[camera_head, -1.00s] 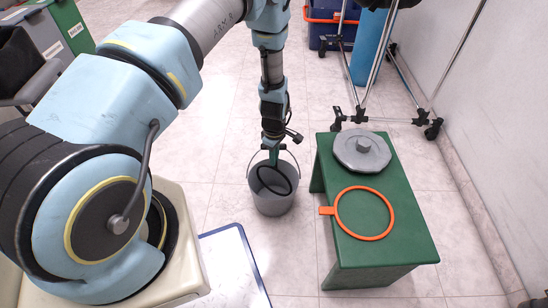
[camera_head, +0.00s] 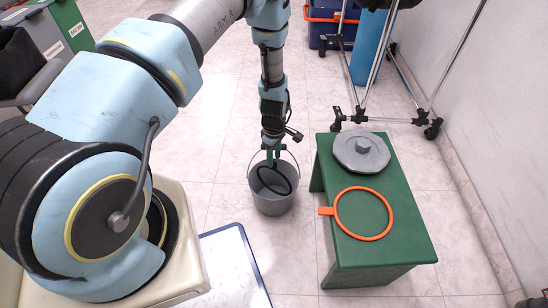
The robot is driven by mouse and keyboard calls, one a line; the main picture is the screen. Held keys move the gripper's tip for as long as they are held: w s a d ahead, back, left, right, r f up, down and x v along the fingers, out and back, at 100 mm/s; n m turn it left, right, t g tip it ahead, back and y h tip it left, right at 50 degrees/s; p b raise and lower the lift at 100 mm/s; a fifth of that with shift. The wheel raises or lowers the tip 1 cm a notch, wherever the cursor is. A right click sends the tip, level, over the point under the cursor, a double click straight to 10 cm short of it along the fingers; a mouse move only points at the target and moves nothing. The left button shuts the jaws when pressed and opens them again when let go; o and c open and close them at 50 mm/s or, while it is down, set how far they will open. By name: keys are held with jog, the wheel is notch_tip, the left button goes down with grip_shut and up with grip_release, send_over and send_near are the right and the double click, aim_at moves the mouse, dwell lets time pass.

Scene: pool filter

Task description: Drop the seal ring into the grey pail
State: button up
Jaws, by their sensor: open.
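A grey pail (camera_head: 272,205) with a wire handle stands on the tiled floor near the middle of the view. A thin black ring, which looks like the seal ring (camera_head: 288,191), lies tilted within the pail's mouth. Whether it rests on the bottom or leans on the wall I cannot tell. My gripper (camera_head: 272,162) points down over the back part of the pail's mouth. Its greenish fingers are apart, just above the black ring's upper edge. The small gap between fingertips and ring is hard to make out.
A green bench (camera_head: 375,250) stands right of the pail, with an orange ring with a tab (camera_head: 391,213) and a grey lid (camera_head: 361,152) on it. A wheeled metal rack (camera_head: 385,121) stands behind. A blue-edged white board (camera_head: 232,262) lies in front.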

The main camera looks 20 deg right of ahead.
jog(key=shift+r+p, duration=1.45)
jog(key=shift+r, duration=0.8)
notch_tip(320, 180, up, 11)
jog(key=p, duration=0.1)
